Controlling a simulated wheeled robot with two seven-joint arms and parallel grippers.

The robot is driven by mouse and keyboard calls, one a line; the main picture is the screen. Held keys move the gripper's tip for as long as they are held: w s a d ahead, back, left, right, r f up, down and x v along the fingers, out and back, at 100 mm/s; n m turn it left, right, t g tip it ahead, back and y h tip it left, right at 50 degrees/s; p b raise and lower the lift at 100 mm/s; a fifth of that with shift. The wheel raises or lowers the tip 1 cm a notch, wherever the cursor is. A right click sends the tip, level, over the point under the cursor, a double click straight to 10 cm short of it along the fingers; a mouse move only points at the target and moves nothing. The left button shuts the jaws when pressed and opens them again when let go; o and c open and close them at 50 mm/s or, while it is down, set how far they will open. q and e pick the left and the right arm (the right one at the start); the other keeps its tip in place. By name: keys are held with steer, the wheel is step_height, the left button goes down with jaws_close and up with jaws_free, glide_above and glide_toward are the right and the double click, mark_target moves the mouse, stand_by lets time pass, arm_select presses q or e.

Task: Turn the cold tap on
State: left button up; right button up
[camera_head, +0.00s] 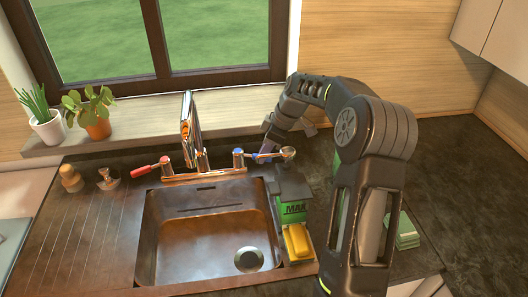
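The mixer tap (201,160) stands behind the sink with its upright spout in the middle. On its left is the lever with a red grip (146,170), pointing left. On its right is the cold tap lever, with blue parts (267,156), pointing right toward a round metallic end (288,153). My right gripper (269,146) is at the cold lever, just above and behind it. Its fingers are small and partly hidden, so I cannot tell whether they touch the lever or are open or shut. My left gripper is not in view.
The sink basin (205,279) is empty in front of the tap. A caddy with a green label (293,209) and a yellow sponge (297,241) stand right of it, near my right arm. Potted plants (97,128) line the sill.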

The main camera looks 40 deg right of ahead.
jaws_close()
stand_by(1.0)
